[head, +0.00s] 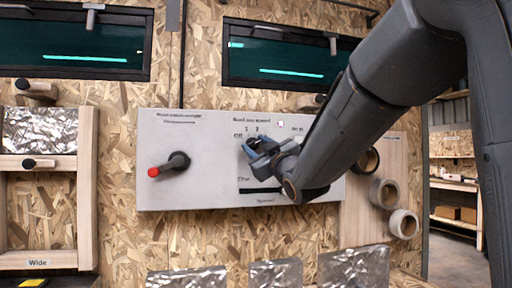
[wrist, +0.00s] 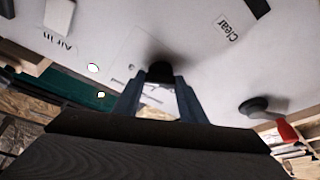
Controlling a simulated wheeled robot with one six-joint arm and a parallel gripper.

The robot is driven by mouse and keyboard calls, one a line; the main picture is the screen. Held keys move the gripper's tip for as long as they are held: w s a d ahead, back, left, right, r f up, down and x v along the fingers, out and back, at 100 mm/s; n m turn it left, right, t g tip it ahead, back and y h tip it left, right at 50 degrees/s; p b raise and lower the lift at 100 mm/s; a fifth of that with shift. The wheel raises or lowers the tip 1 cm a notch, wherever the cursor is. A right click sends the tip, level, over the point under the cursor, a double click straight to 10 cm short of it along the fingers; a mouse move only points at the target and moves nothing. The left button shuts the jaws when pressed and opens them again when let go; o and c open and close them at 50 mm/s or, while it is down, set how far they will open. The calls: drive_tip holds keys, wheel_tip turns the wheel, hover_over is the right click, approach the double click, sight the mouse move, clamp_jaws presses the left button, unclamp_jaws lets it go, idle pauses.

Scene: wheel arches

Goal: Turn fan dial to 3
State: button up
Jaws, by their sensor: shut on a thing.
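The fan dial (wrist: 160,72) shows in the wrist view as a dark knob between the fingertips of my gripper (wrist: 158,88). In the head view my gripper (head: 258,152) is at the right part of the white wall panel (head: 215,140) and hides most of the dial there. Small marks "1" and "2" show just above it, with more marks to the right partly blocked by my arm. The gripper is shut on the dial. Which mark the dial points to cannot be told.
A black lever with a red tip (head: 154,172) is on the panel's left part; it also shows in the wrist view (wrist: 286,130). Rolls (head: 402,223) hang on the right. Windows (head: 75,45) are above, and silvery packs (head: 275,273) below.

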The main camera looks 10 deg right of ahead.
drive_tip(key=o, duration=1.1)
drive_tip(key=shift+c, duration=0.2)
drive_tip(key=b+v, duration=0.1)
drive_tip(key=v, duration=0.6)
drive_tip(key=shift+s+f, duration=0.15)
drive_tip(key=shift+s, duration=0.2)
